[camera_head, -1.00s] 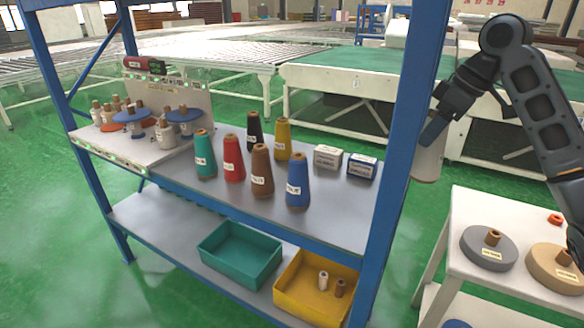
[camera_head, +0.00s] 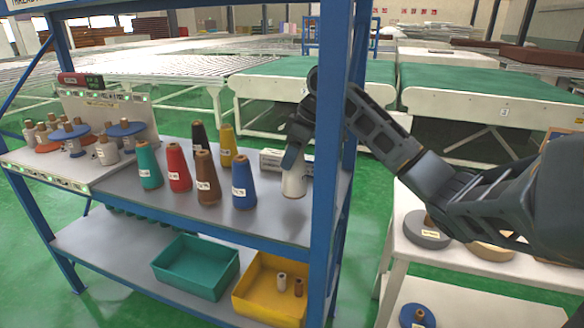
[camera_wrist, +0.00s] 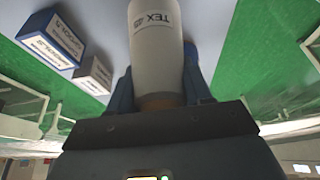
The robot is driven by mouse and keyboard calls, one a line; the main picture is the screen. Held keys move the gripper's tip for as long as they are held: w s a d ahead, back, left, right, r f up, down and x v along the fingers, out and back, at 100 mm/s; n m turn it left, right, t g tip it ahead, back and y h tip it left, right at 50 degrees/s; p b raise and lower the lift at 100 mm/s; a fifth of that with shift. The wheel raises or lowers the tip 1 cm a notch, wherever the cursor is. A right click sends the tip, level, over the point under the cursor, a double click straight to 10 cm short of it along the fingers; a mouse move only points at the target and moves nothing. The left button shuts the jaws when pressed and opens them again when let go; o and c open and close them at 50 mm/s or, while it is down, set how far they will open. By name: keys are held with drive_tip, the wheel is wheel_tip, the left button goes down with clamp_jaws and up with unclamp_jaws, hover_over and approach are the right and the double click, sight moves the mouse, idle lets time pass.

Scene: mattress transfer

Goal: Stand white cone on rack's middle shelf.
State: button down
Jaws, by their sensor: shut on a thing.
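The white cone (camera_head: 293,181) is upright in my gripper (camera_head: 294,156), over the right part of the rack's middle shelf (camera_head: 270,222). Its lower end is close to the shelf surface; I cannot tell whether it touches. In the wrist view the white cone (camera_wrist: 157,45) is held between the two fingers, with "TEX" printed on it. My gripper is shut on it near its brown tip. The blue cone (camera_head: 243,184) stands to its left on the same shelf.
Teal (camera_head: 149,166), red (camera_head: 178,168), brown (camera_head: 208,178), black and yellow (camera_head: 227,146) cones stand further left. A white box (camera_head: 271,160) is behind the held cone. The rack's blue post (camera_head: 325,200) is close on the right, beside my arm. Bins sit on the lower shelf.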

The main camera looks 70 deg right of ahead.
drive_tip(key=shift+f+p, duration=0.3)
drive_tip(key=shift+f, duration=1.65)
drive_tip(key=shift+f, duration=0.1)
drive_tip(key=shift+c, duration=2.4)
unclamp_jaws()
drive_tip(key=b+v, duration=0.1)
drive_tip(key=v, duration=1.1)
